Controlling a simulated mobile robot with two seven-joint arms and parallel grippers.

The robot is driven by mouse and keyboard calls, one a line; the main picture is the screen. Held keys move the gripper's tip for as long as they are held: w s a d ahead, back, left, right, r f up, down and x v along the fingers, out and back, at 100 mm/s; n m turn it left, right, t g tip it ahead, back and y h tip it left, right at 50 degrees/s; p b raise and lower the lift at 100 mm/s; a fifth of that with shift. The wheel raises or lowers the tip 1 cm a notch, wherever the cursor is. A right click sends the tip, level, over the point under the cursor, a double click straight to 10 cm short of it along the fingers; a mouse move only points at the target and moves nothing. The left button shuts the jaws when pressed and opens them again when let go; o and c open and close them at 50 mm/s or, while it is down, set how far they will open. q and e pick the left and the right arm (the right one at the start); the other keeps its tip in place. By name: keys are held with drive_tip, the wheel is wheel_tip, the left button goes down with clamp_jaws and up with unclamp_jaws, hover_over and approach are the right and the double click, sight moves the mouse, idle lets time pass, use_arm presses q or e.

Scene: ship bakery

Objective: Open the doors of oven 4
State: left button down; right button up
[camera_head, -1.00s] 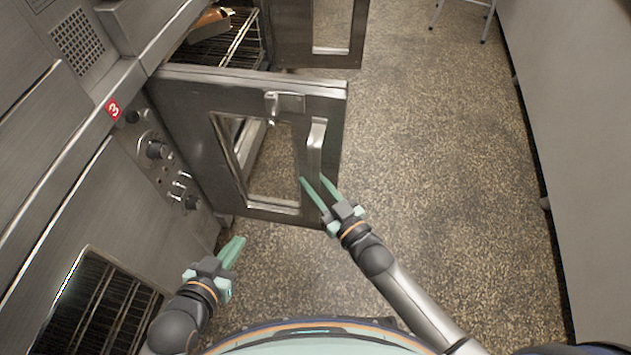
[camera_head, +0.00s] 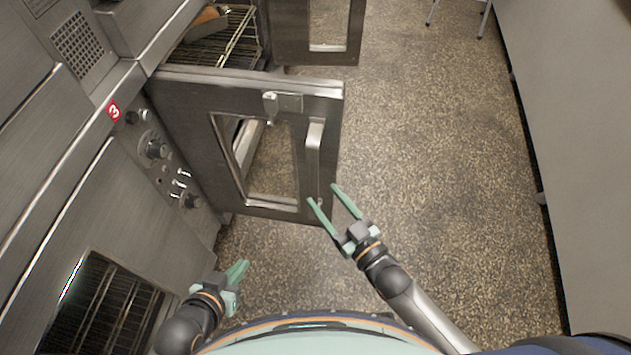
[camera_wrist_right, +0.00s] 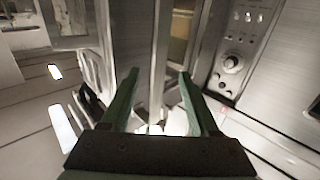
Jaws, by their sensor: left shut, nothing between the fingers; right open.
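An oven door (camera_head: 180,120) with a glass window stands swung out from the oven front in the head view. Its vertical handle (camera_head: 314,150) is near its free edge. A second oven door (camera_head: 290,35) is open farther back. A red label "3" (camera_head: 114,111) marks the panel beside the near door; no label "4" shows. My right gripper (camera_head: 323,194) is open and empty, at the lower free corner of the near door, off its handle; its fingers also show in the right wrist view (camera_wrist_right: 157,100). My left gripper (camera_head: 241,267) is shut and empty, low in front of the oven.
Wire racks (camera_head: 235,45) and a pan with something brown (camera_head: 205,20) show inside the open oven. Knobs (camera_head: 155,149) line the panel. Another oven window (camera_head: 105,300) is at lower left. The speckled floor (camera_head: 430,150) is clear up to the grey counter side (camera_head: 570,130).

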drive_tip(key=v, duration=0.6)
drive_tip(key=shift+s+d+p, duration=0.15)
drive_tip(key=shift+s+p, duration=0.1)
drive_tip(key=shift+p, duration=0.1)
